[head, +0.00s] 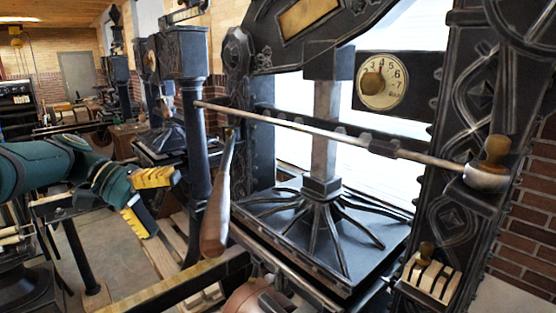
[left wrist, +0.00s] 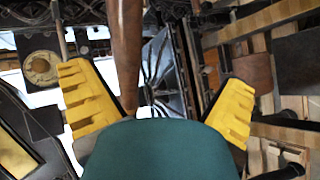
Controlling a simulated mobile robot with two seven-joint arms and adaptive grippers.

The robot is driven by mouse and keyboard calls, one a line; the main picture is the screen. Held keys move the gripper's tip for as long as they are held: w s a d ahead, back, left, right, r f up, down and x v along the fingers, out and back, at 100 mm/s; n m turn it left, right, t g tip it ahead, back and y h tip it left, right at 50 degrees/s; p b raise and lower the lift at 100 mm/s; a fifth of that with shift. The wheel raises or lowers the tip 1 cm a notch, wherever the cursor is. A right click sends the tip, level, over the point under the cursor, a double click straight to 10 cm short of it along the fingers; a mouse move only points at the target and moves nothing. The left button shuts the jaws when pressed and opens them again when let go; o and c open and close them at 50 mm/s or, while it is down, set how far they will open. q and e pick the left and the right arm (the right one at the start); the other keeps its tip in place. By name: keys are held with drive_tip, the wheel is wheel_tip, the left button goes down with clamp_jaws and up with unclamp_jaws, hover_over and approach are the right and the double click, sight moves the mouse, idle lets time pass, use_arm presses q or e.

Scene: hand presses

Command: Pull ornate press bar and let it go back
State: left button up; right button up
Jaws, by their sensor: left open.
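The ornate press is a dark iron frame with raised scrollwork (head: 470,75) in the head view. A long pale metal rod (head: 330,134) slants across its front to a wooden knob (head: 495,150) at the right. A wooden handle (head: 217,215) on a metal shank hangs at the press's left front, its top close behind the rod; how they join is unclear. My left gripper (head: 166,203) is open and empty, left of the handle and apart from it. In the left wrist view the handle (left wrist: 126,50) shows between the yellow finger pads, beyond them. My right gripper is not in view.
A numbered dial (head: 382,81) sits on the press. The ribbed black platen (head: 320,235) lies below. A dark post (head: 193,130) stands behind the handle. Other presses (head: 120,75) stand at the back left. Open floor shows below my left arm, near a wooden pallet (head: 170,255).

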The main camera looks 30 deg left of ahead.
use_arm(q)
drive_tip(key=s+a+r+p, duration=0.3)
drive_tip(key=s+a+r, duration=0.1)
drive_tip(key=s, duration=0.1)
drive_tip(key=s+d+r, duration=0.2)
drive_tip(key=s+d, duration=0.2)
drive_tip(key=s, duration=0.3)
drive_tip(key=s+d+r+p, duration=0.1)
drive_tip(key=s+d+r, duration=0.1)
drive_tip(key=s+d, duration=0.3)
drive_tip(key=shift+s+d+r, duration=0.2)
drive_tip(key=shift+s+r, duration=0.05)
drive_tip(key=shift+s, duration=0.95)
